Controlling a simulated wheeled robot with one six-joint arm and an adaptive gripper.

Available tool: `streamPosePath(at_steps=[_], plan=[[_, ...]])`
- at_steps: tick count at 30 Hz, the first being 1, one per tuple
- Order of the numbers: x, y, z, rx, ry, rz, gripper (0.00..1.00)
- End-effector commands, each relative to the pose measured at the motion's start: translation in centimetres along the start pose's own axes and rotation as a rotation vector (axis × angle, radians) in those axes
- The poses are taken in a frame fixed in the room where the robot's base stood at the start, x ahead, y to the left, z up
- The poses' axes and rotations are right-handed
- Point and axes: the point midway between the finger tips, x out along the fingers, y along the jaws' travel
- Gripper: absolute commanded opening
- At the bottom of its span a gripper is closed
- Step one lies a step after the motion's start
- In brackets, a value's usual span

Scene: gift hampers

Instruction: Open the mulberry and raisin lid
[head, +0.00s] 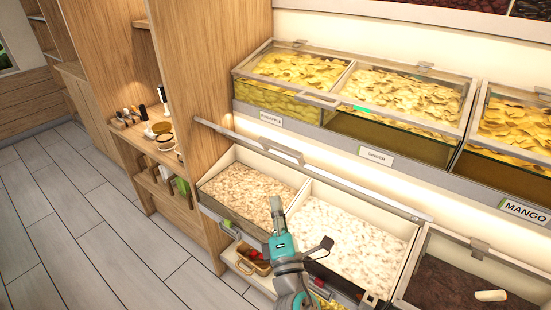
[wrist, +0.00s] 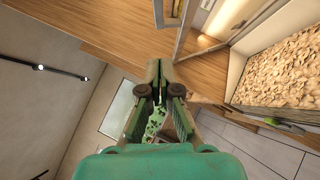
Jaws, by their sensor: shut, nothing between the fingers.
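No label reading mulberry and raisin is legible. In the lower row, a bin of dark brown fruit (head: 450,270) stands at the right, with a hinge-like bracket (head: 479,247) at its back edge; it appears covered, but its front is cut off. A long lid (head: 345,184) stands raised over the two lower bins to its left, holding light brown flakes (head: 245,188) and white pieces (head: 350,232). My gripper (head: 276,202) is in front of these two bins, apart from the lid. In the wrist view my gripper (wrist: 162,66) has its fingertips together, with nothing between them.
Upper bins carry labels PINEAPPLE (head: 271,118), GINGER (head: 376,156) and MANGO (head: 525,211), under glass lids. A wooden panel (head: 205,80) borders the bins at left. Shelves with jars (head: 160,128) stand beyond it. A small basket (head: 252,264) sits below the flakes. Tiled floor (head: 100,235) is clear at left.

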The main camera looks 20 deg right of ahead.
Motion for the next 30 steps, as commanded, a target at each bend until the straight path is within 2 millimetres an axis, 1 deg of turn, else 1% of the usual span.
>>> streamPosePath(at_steps=[1,4,8,11,25,30], plan=[[-0.5,-0.1,-0.3,-0.008,0.015,0.007,0.0],[-0.5,0.0,-0.6,-0.014,0.029,0.018,0.0],[0.6,0.1,-0.6,-0.013,0.028,0.02,0.0],[2.0,0.1,-0.6,-0.013,0.027,0.021,0.0],[9.7,0.3,-0.8,-0.012,0.027,0.019,0.0],[10.7,0.2,0.6,-0.012,0.026,0.017,0.0]])
